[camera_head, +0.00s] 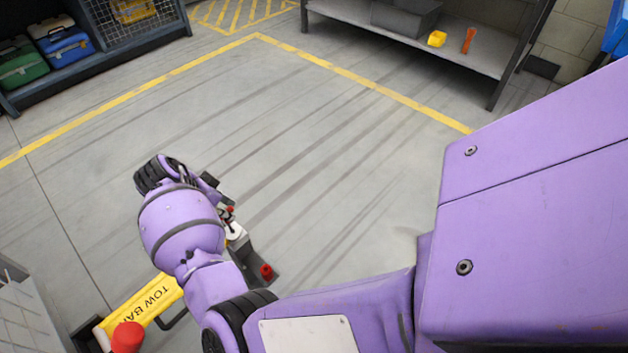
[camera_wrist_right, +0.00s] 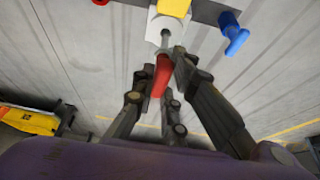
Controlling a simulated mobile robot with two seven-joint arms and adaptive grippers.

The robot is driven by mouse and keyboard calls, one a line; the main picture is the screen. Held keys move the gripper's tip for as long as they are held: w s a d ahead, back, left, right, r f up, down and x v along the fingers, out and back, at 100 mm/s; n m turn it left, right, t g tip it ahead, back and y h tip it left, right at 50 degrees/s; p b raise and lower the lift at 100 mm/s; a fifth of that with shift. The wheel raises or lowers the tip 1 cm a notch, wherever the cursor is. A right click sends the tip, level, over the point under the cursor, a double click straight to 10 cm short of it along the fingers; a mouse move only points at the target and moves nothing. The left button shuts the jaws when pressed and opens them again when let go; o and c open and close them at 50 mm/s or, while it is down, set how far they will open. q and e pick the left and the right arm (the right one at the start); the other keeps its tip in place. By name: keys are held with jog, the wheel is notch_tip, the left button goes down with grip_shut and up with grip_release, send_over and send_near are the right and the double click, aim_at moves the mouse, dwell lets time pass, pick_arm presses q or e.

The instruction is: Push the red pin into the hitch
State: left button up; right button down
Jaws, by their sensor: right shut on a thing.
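My right gripper (camera_wrist_right: 163,66) is shut on the red pin (camera_wrist_right: 161,78), with a finger on each side of its red handle. The pin's grey metal shaft (camera_wrist_right: 165,40) points at the hitch, a white block (camera_wrist_right: 153,30) with a yellow part (camera_wrist_right: 174,7) on a dark bar. I cannot tell how far the shaft is in the hole. In the head view the hitch (camera_head: 236,231) shows just right of my purple wrist, which hides most of the gripper; a little red (camera_head: 230,211) shows there. My left gripper is not in view.
A blue peg (camera_wrist_right: 235,36) and a red knob (camera_head: 267,271) are on the dark bar. A yellow tow bar (camera_head: 146,303) with a red knob (camera_head: 127,337) lies at lower left. A shelf table (camera_head: 455,53) stands at the back. The floor between is clear.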

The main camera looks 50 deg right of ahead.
aim_at(228, 222)
jog(key=shift+f+b, duration=1.1)
jog(key=shift+f, duration=1.35)
jog(key=c, duration=1.7)
grip_release()
jog(key=shift+r, duration=0.1)
jog(key=v, duration=1.2)
